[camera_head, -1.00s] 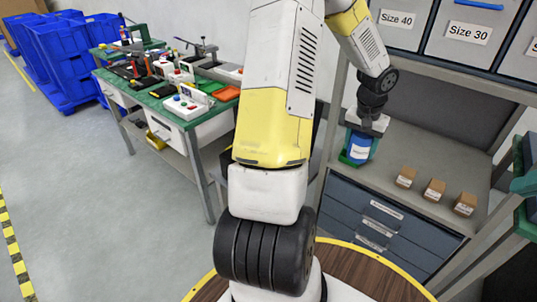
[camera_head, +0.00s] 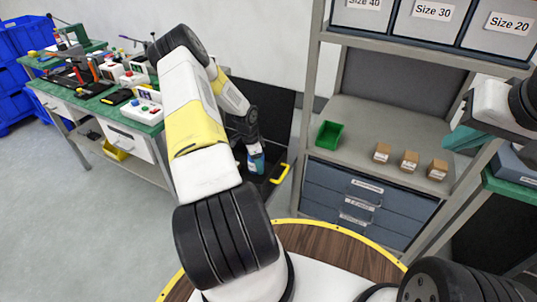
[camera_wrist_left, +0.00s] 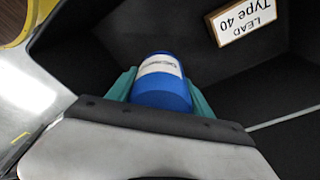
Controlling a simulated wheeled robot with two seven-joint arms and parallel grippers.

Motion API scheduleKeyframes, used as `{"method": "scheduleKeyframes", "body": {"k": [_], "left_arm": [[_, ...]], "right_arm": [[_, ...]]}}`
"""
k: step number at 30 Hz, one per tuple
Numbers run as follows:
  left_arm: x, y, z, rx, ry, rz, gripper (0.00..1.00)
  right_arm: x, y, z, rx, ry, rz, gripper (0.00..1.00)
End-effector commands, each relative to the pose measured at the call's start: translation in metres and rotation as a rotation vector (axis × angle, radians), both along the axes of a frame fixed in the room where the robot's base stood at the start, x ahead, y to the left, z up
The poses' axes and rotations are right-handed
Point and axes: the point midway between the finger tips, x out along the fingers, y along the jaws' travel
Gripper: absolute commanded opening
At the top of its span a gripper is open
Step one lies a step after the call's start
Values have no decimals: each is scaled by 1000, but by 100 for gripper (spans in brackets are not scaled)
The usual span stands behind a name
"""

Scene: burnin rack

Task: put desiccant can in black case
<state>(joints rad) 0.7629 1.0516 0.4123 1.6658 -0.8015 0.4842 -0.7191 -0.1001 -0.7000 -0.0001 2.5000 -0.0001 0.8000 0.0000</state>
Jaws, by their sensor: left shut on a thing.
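My left gripper (camera_head: 252,148) is shut on the blue desiccant can (camera_head: 257,162), which has a white label. In the left wrist view the can (camera_wrist_left: 160,92) sits between the teal fingers. I cannot tell whether the can touches the case floor. My right gripper (camera_head: 465,138) is at the right, partly hidden; its opening is unclear.
A shelf (camera_head: 375,120) to the right holds a green bin (camera_head: 329,134) and three small brown boxes (camera_head: 409,161), with drawers below. A green workbench (camera_head: 140,118) with tools and devices stands left.

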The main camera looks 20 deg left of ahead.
Motion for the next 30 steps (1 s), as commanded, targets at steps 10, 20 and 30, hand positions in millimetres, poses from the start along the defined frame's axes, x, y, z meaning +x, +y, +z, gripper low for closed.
{"method": "scheduleKeyframes", "body": {"k": [10, 20, 30], "left_arm": [[0, -1, -36, 0, 1, 0, 8], [1, 0, -58, 1, -1, 1, 8], [0, -1, -61, 1, -1, 1, 81]], "right_arm": [[0, 0, 0, 0, 0, 0, 0], [0, 0, 0, 0, 0, 0, 0], [0, 0, 0, 0, 0, 0, 0]]}}
